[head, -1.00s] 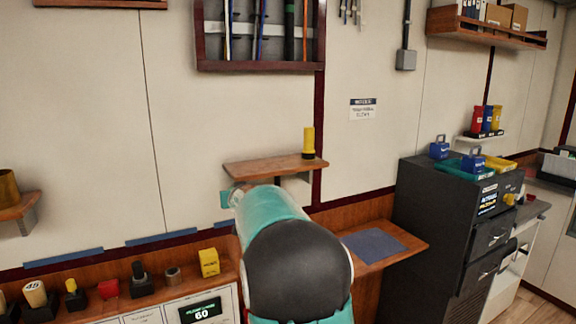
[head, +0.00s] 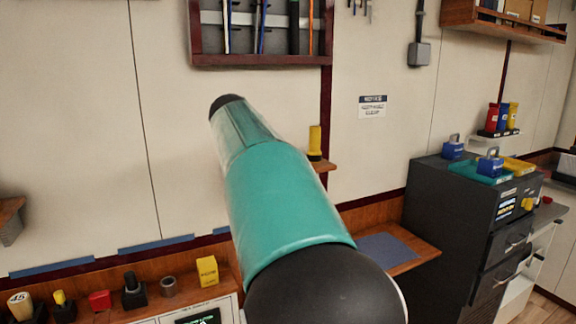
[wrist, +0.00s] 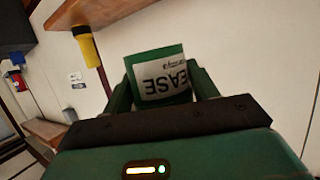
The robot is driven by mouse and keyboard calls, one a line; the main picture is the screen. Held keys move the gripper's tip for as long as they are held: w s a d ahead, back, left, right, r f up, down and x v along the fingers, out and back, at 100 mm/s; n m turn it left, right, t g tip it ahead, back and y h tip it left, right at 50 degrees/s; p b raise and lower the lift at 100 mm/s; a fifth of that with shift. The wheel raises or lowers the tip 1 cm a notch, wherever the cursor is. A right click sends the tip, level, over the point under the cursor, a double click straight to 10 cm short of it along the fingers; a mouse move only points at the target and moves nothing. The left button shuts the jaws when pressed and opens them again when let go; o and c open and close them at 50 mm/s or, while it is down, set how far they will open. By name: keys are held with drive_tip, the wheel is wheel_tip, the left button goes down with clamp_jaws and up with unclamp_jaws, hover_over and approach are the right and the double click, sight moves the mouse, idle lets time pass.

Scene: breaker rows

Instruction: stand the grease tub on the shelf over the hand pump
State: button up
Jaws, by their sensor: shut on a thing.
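My gripper (wrist: 163,84) is shut on the green grease tub (wrist: 150,57), whose white label reads "EASE", upside down in the wrist view. The tub is held clear of other things there. In the head view my teal arm hides the gripper and the tub. A wooden wall shelf (head: 325,166) shows only its right end past my arm; a yellow and black torch-like thing (head: 315,141) stands on it. The wrist view also shows a wooden shelf (wrist: 95,12) and the yellow thing (wrist: 88,46), both inverted. I cannot make out the hand pump.
A tool rack (head: 262,58) hangs above the shelf. Below, a wooden ledge (head: 415,252) carries a blue-grey mat (head: 380,247). A dark cabinet (head: 450,215) with padlocks and trays stands right. Several small items, including a yellow box (head: 207,270), line the lower left counter.

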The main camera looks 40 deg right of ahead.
drive_tip(key=shift+w+a+r, duration=0.1)
drive_tip(key=shift+a+r, duration=0.2)
drive_tip(key=shift+r, duration=0.15)
drive_tip(key=w+d+f, duration=0.2)
drive_tip(key=w+f, duration=0.1)
drive_tip(key=w+d+f, duration=0.2)
drive_tip(key=w, duration=0.2)
drive_tip(key=w+d+f, duration=0.3)
drive_tip(key=shift+w+f, duration=0.2)
drive_tip(key=shift+f, duration=0.15)
drive_tip(key=shift+w+d+f, duration=0.15)
drive_tip(key=shift+f, duration=0.1)
wheel_tip(320, 180, down, 3)
drive_tip(key=shift+w+d+r, duration=0.1)
drive_tip(key=shift+w+r, duration=0.05)
drive_tip(key=shift+r, duration=0.05)
drive_tip(key=shift+f, duration=0.3)
drive_tip(key=shift+d, duration=0.1)
drive_tip(key=shift+f, duration=0.15)
drive_tip(key=o, duration=1.2)
